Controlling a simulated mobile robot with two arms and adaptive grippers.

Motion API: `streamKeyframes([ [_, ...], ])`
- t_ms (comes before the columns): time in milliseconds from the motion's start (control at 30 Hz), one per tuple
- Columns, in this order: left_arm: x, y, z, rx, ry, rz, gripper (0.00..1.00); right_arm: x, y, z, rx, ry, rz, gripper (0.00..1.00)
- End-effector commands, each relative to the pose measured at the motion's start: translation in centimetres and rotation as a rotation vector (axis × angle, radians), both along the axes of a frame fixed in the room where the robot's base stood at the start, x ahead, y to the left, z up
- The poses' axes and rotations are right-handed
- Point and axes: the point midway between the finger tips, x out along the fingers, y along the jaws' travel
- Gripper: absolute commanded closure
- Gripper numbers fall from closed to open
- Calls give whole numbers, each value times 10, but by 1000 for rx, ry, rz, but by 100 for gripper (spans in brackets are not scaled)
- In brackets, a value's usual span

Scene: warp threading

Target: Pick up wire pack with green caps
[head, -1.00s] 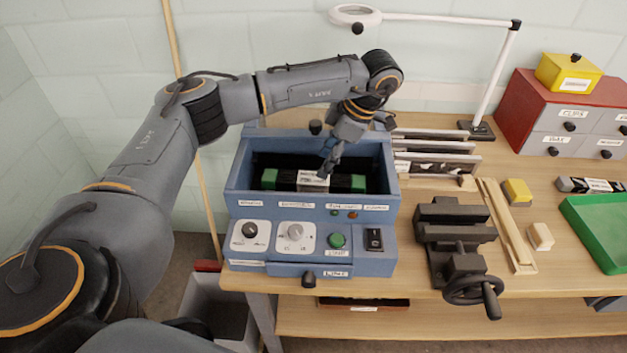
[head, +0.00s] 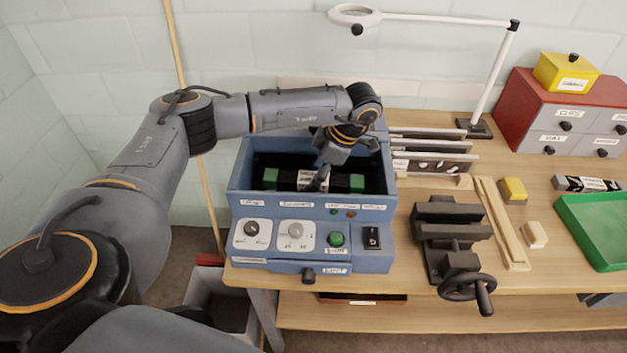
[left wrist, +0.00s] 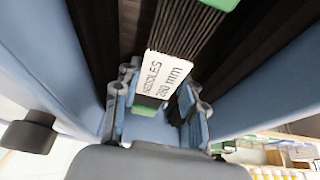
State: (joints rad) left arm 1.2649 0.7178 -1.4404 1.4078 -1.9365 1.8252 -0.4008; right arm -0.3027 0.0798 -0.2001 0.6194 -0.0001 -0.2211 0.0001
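The wire pack (head: 343,183) is a dark bundle with green caps and a white label. It lies crosswise inside the blue machine's open bin (head: 238,184). In the left wrist view, the pack (left wrist: 203,22) shows dark rods, green ends and a label reading "NEEDLES 280 mm". My left gripper (head: 318,181) points down into the bin at the middle of the pack. In the left wrist view, the left gripper's fingers (left wrist: 152,108) stand apart on either side of the pack near the label. Whether they touch it is unclear. My right gripper is not in view.
The bin walls rise close around the gripper. The machine's front has knobs (head: 296,231) and buttons. A dark vise (head: 450,236), slotted rack (head: 436,162), green tray (head: 607,243) and red drawer cabinet (head: 566,122) stand to the right. A lamp arm (head: 440,18) crosses above.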

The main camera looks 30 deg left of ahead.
Motion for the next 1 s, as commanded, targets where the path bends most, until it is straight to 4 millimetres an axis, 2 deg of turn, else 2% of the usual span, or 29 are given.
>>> streamKeyframes([
  [367, 0, 0, 2, 1, -1, 1, 100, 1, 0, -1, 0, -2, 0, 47],
  [533, 1, 1, 10, 0, -4, 1, 100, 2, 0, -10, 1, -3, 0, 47],
  [667, 2, 0, 29, -1, -7, 0, 100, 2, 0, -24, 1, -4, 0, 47],
  [767, -13, -7, 48, -1, -5, -4, 100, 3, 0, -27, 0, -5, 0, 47],
  [900, -35, -18, 85, 2, -9, -5, 100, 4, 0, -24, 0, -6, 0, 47],
  [1000, -53, -28, 98, 1, -6, -6, 100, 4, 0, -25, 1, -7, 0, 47],
])
